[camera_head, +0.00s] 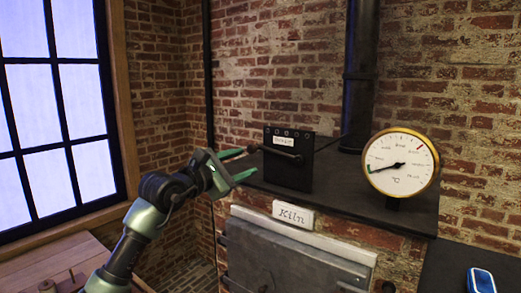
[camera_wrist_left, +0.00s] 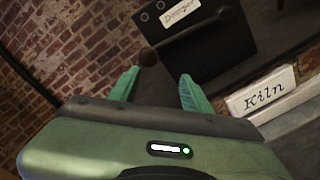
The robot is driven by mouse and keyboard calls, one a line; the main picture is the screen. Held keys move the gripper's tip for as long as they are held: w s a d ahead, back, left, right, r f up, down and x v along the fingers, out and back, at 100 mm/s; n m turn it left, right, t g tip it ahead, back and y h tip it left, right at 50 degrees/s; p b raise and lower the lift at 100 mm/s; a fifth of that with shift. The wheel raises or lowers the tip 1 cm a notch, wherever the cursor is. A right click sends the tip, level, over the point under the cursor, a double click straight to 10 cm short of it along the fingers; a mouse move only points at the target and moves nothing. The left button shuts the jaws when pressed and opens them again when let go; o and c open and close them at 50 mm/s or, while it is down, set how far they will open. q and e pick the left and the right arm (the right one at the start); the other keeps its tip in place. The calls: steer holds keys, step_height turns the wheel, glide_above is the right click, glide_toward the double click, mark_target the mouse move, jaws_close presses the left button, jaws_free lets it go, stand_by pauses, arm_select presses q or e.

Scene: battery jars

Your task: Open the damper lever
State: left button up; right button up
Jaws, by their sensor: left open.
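The damper box (camera_head: 288,172) is a black upright box with a paper label, standing on the dark kiln top. Its lever (camera_head: 277,153) is a dark bar across the front, with a round knob at its left end. In the left wrist view the lever (camera_wrist_left: 190,34) runs to a dark brown knob (camera_wrist_left: 148,58). My left gripper (camera_head: 244,163) is open, with green fingers, at the left of the box near the knob. In the wrist view the knob shows just past the fingertips (camera_wrist_left: 160,75), closer to the left finger. Nothing is held; whether a finger touches the knob is unclear.
Below are the Kiln sign (camera_head: 293,215) and a grey metal door (camera_head: 285,258). A blue device (camera_head: 481,281) lies at lower right. A brick wall stands behind.

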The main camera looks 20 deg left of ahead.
mark_target(250, 153)
arm_select(q)
steer(key=shift+w+a+r+p, duration=0.1)
steer(key=shift+r+p, duration=0.4)
steer(key=shift+r, duration=0.35)
steer(key=shift+p+x, duration=0.75)
steer(key=shift+x, duration=0.45)
steer(key=p+x, duration=0.1)
steer(key=x, duration=0.2)
steer(key=shift+w+d+f, duration=0.15)
steer(key=shift+w+d, duration=0.1)
steer(key=shift+w, duration=0.3)
arm_select(e)
steer(key=s+r, duration=0.1)
steer(key=r, duration=0.1)
steer(key=s+r, duration=0.1)
steer(key=shift+s+a+r, duration=0.25)
steer(key=shift+s+r, duration=0.05)
steer(key=shift+r, duration=0.1)
arm_select(q)
steer(key=shift+a+f, duration=0.1)
steer(key=shift+a, duration=0.05)
jaws_close()
arm_select(e)
steer(key=shift+s, duration=0.5)
steer(key=shift+w+d, duration=0.1)
